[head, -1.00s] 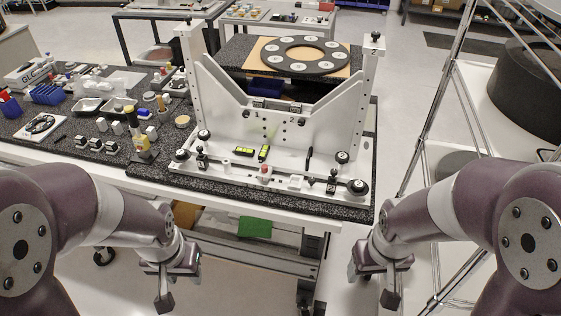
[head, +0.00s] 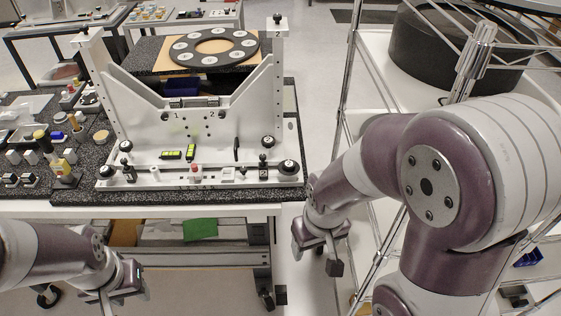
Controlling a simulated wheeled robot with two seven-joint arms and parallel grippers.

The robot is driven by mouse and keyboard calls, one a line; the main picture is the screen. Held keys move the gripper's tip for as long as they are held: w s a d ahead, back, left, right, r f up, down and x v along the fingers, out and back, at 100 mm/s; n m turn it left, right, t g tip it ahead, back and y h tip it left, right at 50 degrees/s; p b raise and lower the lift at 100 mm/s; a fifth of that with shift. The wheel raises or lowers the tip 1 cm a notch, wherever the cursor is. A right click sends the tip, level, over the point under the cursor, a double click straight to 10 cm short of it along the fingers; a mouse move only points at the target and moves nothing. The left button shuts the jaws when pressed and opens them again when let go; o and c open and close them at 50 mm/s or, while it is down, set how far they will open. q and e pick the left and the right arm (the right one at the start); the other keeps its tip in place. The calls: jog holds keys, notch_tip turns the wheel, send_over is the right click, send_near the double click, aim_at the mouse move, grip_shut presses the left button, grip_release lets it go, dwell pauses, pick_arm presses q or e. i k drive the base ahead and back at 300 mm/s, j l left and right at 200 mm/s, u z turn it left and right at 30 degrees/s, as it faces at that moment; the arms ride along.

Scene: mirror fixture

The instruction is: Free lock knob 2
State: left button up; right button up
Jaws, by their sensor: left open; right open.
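The white mirror fixture (head: 180,120) stands upright on the dark speckled table top. Several black knobs sit along its base. At its right end are a large round knob (head: 289,167), a smaller round knob (head: 268,142) above it and a small black piece marked 2 (head: 263,161). Another black knob tops the right post (head: 278,20), which is marked 2. I cannot tell for sure which one is lock knob 2. My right gripper (head: 320,256) is open and empty, below and right of the fixture. My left gripper (head: 117,293) is open and empty, below the table's front edge.
A round black ring with white discs (head: 215,47) lies on a board behind the fixture. Small parts and bottles (head: 65,170) crowd the table's left. A metal-framed rack (head: 345,150) with a big black drum (head: 450,60) stands at right, close to my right arm.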

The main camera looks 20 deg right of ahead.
aim_at(289, 167)
jog(key=i+j+z, duration=0.1)
jog(key=z, duration=0.3)
jog(key=i+j+z, duration=0.1)
jog(key=z, duration=0.3)
jog(key=j+z, duration=0.1)
jog(key=z, duration=0.3)
jog(key=i+j+z, duration=0.15)
jog(key=j, duration=0.35)
jog(key=i+j+z, duration=0.15)
jog(key=j, duration=0.3)
jog(key=j+z, duration=0.1)
jog(key=j, duration=0.4)
jog(key=i+j+z, duration=0.15)
jog(key=j, duration=0.35)
